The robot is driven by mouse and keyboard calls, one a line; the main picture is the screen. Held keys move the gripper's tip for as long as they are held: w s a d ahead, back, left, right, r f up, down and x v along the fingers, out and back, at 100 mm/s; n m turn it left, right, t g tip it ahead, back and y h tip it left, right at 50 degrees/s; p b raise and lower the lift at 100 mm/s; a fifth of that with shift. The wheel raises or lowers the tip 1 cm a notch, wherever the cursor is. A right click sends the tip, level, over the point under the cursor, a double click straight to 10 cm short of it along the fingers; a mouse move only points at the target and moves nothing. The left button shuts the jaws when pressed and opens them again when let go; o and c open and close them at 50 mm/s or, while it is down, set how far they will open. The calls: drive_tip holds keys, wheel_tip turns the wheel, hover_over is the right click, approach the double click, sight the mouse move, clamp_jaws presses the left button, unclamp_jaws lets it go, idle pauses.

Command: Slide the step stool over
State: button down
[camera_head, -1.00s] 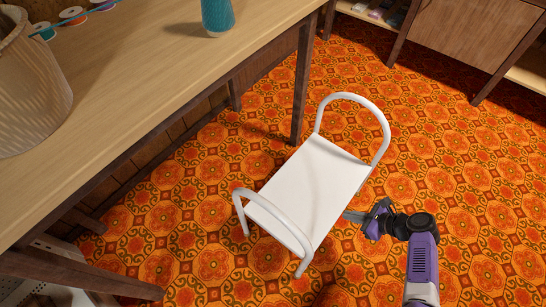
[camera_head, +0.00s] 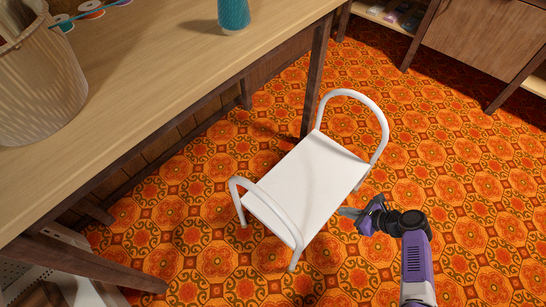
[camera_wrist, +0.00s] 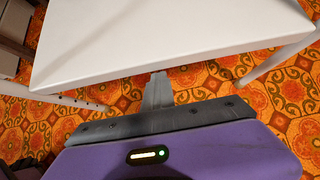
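The white step stool (camera_head: 305,184) stands upright on the floor beside the wooden table, with a curved tube rail at each end. Its white seat also fills the top of the wrist view (camera_wrist: 165,35). My gripper (camera_head: 346,212) is at the stool's right-hand long side, low by the seat edge. In the wrist view its fingers (camera_wrist: 158,90) are together, with nothing between them, and the tip reaches the seat's edge. I cannot tell for sure whether it touches.
The wooden table (camera_head: 165,75) runs along the left; its dark leg (camera_head: 315,80) stands just behind the stool. A woven basket (camera_head: 38,85) and a teal cone (camera_head: 233,14) are on it. A cabinet (camera_head: 475,38) is at the back right. Patterned floor is clear on the right.

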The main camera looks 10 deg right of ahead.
sight(307, 180)
drive_tip(key=shift+w+a+r+b, duration=0.1)
drive_tip(key=shift+w+a+b, duration=0.45)
drive_tip(key=shift+w+a, duration=1.65)
drive_tip(key=shift+w+a+f+b, duration=0.1)
drive_tip(key=shift+w+a+b, duration=0.5)
drive_tip(key=shift+w+a, duration=1.6)
drive_tip(key=shift+w+a+r+b, duration=0.1)
drive_tip(key=shift+w+a+b, duration=0.8)
drive_tip(key=shift+w, duration=2.2)
drive_tip(key=w+a+b, duration=0.6)
drive_tip(key=w+a, duration=0.3)
drive_tip(key=w, duration=0.3)
drive_tip(key=shift+a+b, duration=0.3)
drive_tip(key=shift+b, duration=0.1)
drive_tip(key=shift+s+r, duration=0.1)
